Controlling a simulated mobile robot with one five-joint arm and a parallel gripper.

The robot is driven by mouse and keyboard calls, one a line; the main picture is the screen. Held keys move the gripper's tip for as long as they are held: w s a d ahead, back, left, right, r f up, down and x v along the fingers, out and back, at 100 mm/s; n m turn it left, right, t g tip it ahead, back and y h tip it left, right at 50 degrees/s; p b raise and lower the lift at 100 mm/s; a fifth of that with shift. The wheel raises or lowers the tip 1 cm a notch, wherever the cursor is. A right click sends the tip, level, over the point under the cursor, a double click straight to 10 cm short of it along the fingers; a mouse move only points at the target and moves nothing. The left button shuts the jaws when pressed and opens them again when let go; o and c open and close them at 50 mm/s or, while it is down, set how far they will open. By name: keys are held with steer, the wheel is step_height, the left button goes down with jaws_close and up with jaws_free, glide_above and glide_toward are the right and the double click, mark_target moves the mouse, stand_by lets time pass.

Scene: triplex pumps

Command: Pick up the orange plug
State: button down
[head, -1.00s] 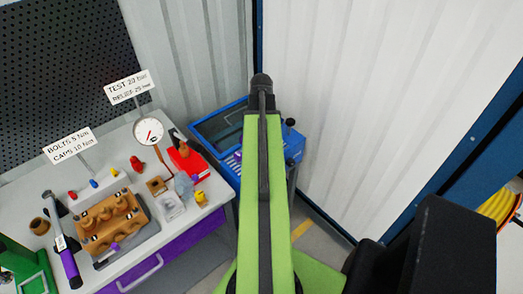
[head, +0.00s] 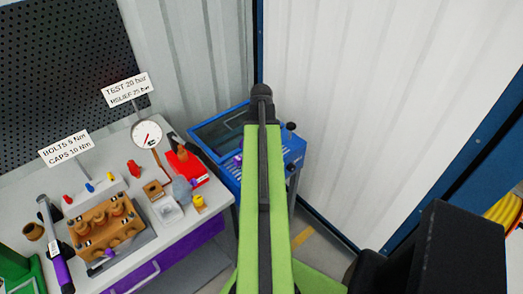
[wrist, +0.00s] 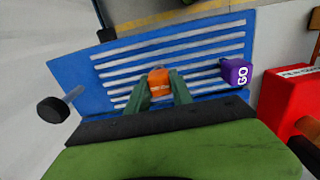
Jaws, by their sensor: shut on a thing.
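The orange plug (wrist: 158,80) shows in the wrist view as a small orange piece between the two green fingers of my gripper (wrist: 158,88). My gripper is shut on it, over the blue slatted surface (wrist: 120,66). I cannot tell whether the plug still touches the slats. In the head view my green arm hides the gripper and the plug.
A purple block marked GO (wrist: 236,73) is right of the plug. A red box (wrist: 285,105) stands further right. A black knob (wrist: 52,109) sticks out at left. In the head view, the workbench at left holds a brown pump block (head: 105,226) and a gauge (head: 146,134).

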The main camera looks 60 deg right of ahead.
steer(key=shift+r, duration=0.1)
steer(key=r+p, duration=0.3)
steer(key=s+r+p, duration=0.1)
steer(key=r+p, duration=0.1)
steer(key=shift+r, duration=0.1)
steer(key=s+r+p, duration=0.5)
steer(key=s, duration=0.5)
steer(key=shift+s+a+r+p, duration=0.2)
steer(key=shift+s+r+p, duration=0.05)
steer(key=shift+s+p, duration=0.15)
